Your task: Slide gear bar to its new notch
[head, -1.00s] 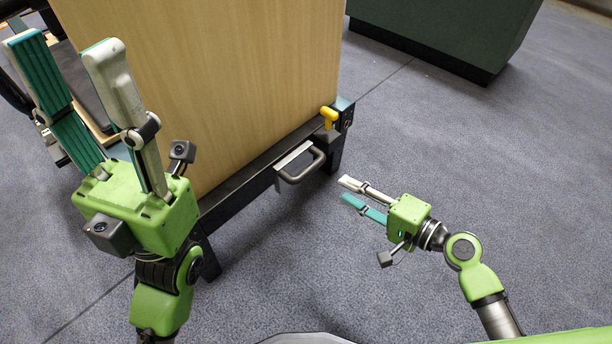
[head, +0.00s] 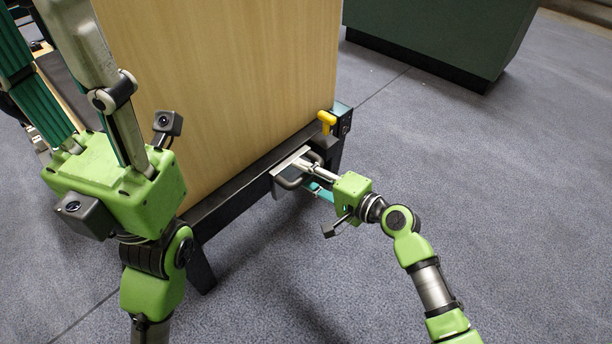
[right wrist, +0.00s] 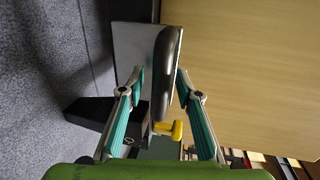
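A grey D-shaped handle (head: 288,182) sits on a light metal plate (head: 284,164) at the low end of the dark frame; I take it to be the gear bar's handle. My right gripper (head: 307,177) is at this handle. In the right wrist view the dark handle (right wrist: 167,75) stands between the two fingers of the right gripper (right wrist: 160,85), closer to the right finger, with a gap on the left. The fingers look open around it. My left gripper (head: 45,50) is raised at the upper left, open and empty, its tips cut off by the frame edge. Notches are not visible.
A tall wooden panel (head: 220,80) rises above the dark frame rail (head: 235,196). A yellow knob (head: 327,117) sits on the frame corner, also visible in the right wrist view (right wrist: 177,131). A dark green block (head: 440,35) stands behind. The carpet at right is clear.

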